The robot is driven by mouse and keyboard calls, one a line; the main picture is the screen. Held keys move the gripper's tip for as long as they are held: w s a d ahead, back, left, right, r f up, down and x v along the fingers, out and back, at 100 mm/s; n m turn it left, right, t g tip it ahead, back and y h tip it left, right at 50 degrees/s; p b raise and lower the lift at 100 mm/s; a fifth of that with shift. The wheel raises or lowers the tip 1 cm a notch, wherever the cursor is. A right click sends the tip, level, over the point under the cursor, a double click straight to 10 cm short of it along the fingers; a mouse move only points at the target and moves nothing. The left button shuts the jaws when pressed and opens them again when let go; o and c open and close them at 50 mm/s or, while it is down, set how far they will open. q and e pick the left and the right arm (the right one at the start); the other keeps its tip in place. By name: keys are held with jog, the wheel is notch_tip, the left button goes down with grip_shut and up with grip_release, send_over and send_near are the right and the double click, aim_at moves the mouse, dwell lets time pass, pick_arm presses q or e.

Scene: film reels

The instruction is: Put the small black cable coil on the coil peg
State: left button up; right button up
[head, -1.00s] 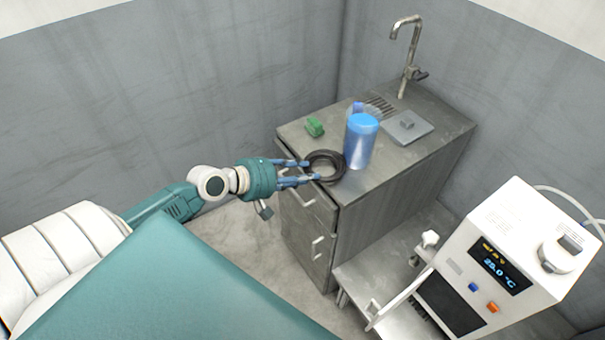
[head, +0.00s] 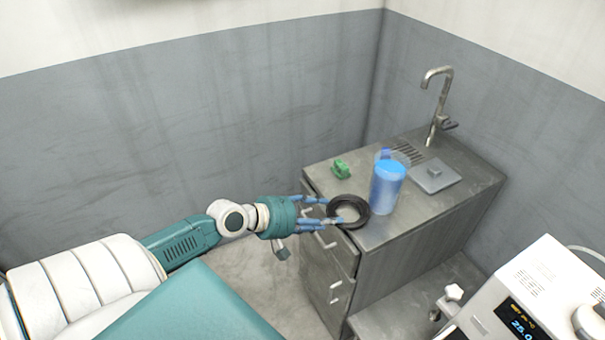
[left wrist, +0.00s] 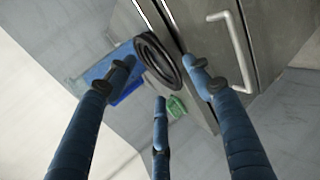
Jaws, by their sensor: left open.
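The small black cable coil (head: 364,209) lies flat on the steel counter (head: 420,214), near its left front edge. My left gripper (head: 335,210) is open at the coil's left side, with its fingertips by the near rim. In the left wrist view the coil (left wrist: 170,77) shows between and just beyond the two outer fingertips, and a third finger is below it. Whether any finger touches the coil I cannot tell. The coil peg is not recognisable in these views. My right gripper is not in view.
A blue cup (head: 386,188) stands close to the coil's right. A green object (head: 341,169) lies behind the coil. A grey plate (head: 434,177) and a tap (head: 433,105) are farther back. A white device (head: 540,300) stands at the lower right.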

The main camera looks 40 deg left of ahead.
pick_arm(q)
jog(key=v, duration=1.1)
jog(key=shift+b, duration=0.35)
jog(key=s+a+f+y, duration=0.2)
jog(key=a+f+y, duration=0.1)
jog(key=a+f, duration=0.55)
jog(key=s+a+f+m+g+y, duration=0.15)
jog(key=s+f, duration=0.35)
jog(key=f, duration=0.7)
jog(key=s+a+f+m+g+y, duration=0.1)
jog(key=s+f+g, duration=0.35)
jog(key=f, duration=0.75)
jog(key=s+d+f+m+g, duration=0.1)
jog(key=s+d+f+m, duration=0.15)
jog(key=s+f, duration=0.3)
jog(key=s+d+f+m, duration=0.1)
jog(key=s+d+f, duration=0.3)
jog(key=f, duration=0.2)
jog(key=s+d+f+m+g, duration=0.1)
jog(key=s+d+f+m, duration=0.4)
jog(key=d, duration=0.4)
jog(key=s+d+f+m+g, duration=0.2)
jog(key=s+d+f+m, duration=0.3)
jog(key=s+d, duration=0.3)
jog(key=shift+d+f+h, duration=0.35)
jog(key=shift+d+f, duration=0.05)
jog(key=shift+f, duration=0.15)
